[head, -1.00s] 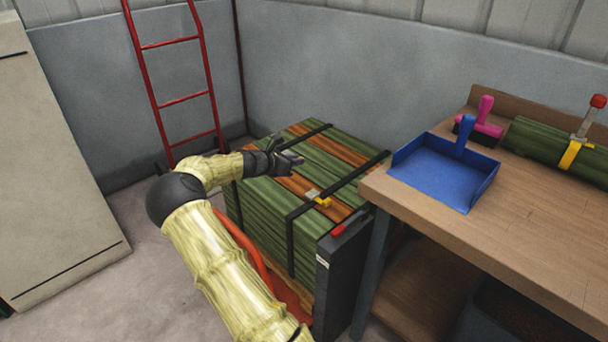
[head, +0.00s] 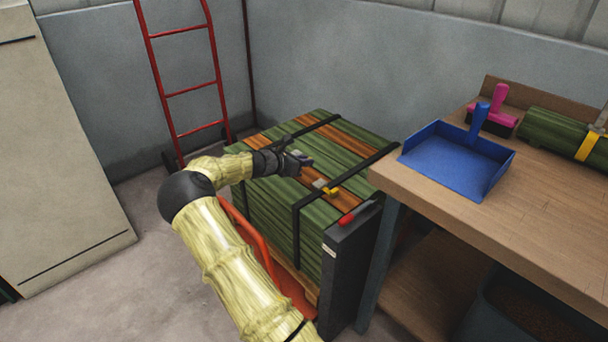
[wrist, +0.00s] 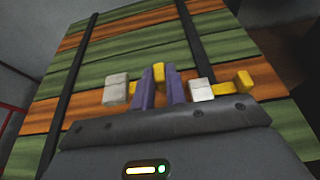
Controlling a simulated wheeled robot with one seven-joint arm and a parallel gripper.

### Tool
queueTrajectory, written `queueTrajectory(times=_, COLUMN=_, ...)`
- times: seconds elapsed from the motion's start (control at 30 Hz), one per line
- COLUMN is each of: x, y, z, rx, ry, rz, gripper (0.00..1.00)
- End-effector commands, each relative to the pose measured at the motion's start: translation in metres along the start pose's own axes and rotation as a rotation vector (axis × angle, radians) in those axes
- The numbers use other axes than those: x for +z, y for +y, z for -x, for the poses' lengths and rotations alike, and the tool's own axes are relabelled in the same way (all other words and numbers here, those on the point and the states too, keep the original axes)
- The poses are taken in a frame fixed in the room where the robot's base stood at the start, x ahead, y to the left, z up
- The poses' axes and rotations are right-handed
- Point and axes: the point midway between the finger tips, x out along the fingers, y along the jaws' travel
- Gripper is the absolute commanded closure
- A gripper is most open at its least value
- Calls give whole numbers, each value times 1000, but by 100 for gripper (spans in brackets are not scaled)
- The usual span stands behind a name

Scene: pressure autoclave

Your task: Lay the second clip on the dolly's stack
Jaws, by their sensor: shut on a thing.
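The dolly's stack (head: 270,195) is a strapped block of green and orange-brown slats. One clip (head: 327,188), pale with a yellow end, lies on top by the near strap; it also shows in the wrist view (wrist: 202,90), right of my fingers. My gripper (head: 303,162) is over the top of the stack, behind and left of that clip. In the wrist view its purple fingers (wrist: 160,92) are shut on a second clip, with a pale block (wrist: 116,89) on the left and yellow between the fingers. I cannot tell whether the held clip touches the slats.
A wooden bench (head: 540,210) stands right of the stack, with a blue dustpan (head: 455,170), a pink-handled brush (head: 499,105) and a green strapped bundle (head: 560,135). A red ladder-like frame (head: 185,90) stands behind left. A dark upright panel (head: 345,270) fronts the stack.

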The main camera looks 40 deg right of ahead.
Motion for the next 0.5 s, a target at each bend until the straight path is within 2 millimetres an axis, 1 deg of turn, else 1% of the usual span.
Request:
queueTrajectory(times=0.07, x=0, y=0, z=0, rx=0, ry=0, rz=0, gripper=100)
queueTrajectory(times=0.13, x=-4, y=0, z=-2, rx=0, ry=0, rz=1, gripper=100)
queueTrajectory(times=0.4, x=-43, y=0, z=-18, rx=-1, ry=-1, rz=2, gripper=100)
queueTrajectory(times=0.5, x=-47, y=0, z=-20, rx=0, ry=-1, rz=0, gripper=100)
